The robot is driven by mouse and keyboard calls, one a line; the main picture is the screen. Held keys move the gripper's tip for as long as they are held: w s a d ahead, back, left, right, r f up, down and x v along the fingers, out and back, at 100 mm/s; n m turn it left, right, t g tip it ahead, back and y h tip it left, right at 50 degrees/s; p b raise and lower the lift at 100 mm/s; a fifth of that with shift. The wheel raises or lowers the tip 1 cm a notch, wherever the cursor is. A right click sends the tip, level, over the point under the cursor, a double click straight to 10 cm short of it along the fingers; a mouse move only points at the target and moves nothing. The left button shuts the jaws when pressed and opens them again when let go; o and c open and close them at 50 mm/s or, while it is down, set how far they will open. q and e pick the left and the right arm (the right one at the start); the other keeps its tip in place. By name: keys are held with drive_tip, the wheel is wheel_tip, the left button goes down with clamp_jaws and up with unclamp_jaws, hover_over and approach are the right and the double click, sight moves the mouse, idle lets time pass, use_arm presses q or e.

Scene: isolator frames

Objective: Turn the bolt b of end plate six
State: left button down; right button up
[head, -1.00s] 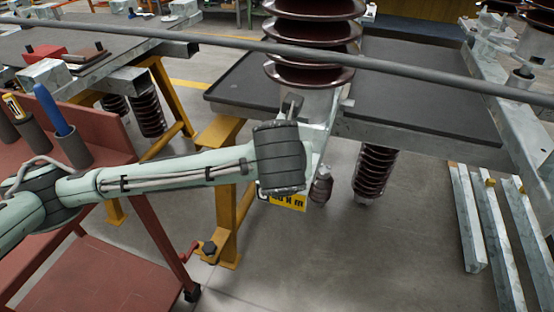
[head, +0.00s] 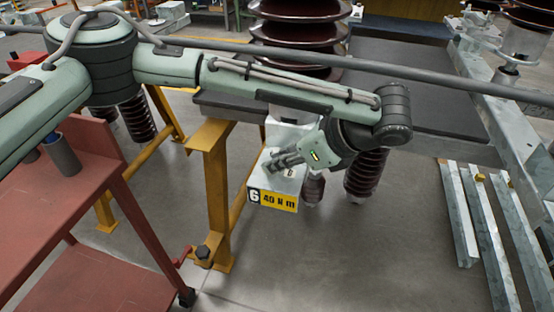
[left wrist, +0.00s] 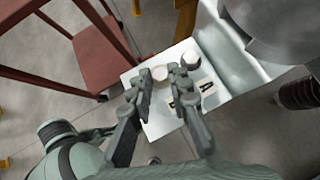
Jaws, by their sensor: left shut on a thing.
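End plate six (head: 263,180) is a pale metal block with a yellow "6, 40 N m" label on its front edge. My left gripper (head: 284,161) reaches it from the right, its fingers low over the top. A small tag reading "b" (head: 290,173) shows beside the fingers. In the left wrist view, my left gripper (left wrist: 163,80) has its fingertips on either side of a round bolt head (left wrist: 160,73), shut on it. A second bolt head (left wrist: 190,60) stands just past the other finger. Which letter tag belongs to the held bolt is unclear. My right gripper is out of view.
A grey bar (head: 440,85) crosses the head view above the plate. Brown ribbed insulators (head: 366,175) stand close behind. A yellow trestle (head: 212,180) and a red cart (head: 60,205) are at left. Metal beams (head: 458,215) lie at right.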

use_arm(q)
drive_tip(key=shift+w+d+f+n+g+y, duration=0.15)
drive_tip(key=shift+n+g+y, duration=0.15)
drive_tip(key=shift+n+g, duration=0.4)
drive_tip(key=shift+w+d+r+n+g+y, duration=0.1)
drive_tip(key=shift+n+g+y, duration=0.3)
drive_tip(key=shift+n, duration=0.5)
drive_tip(key=shift+g, duration=0.3)
drive_tip(key=c, duration=1.4)
unclamp_jaws()
drive_tip(key=shift+a, duration=0.1)
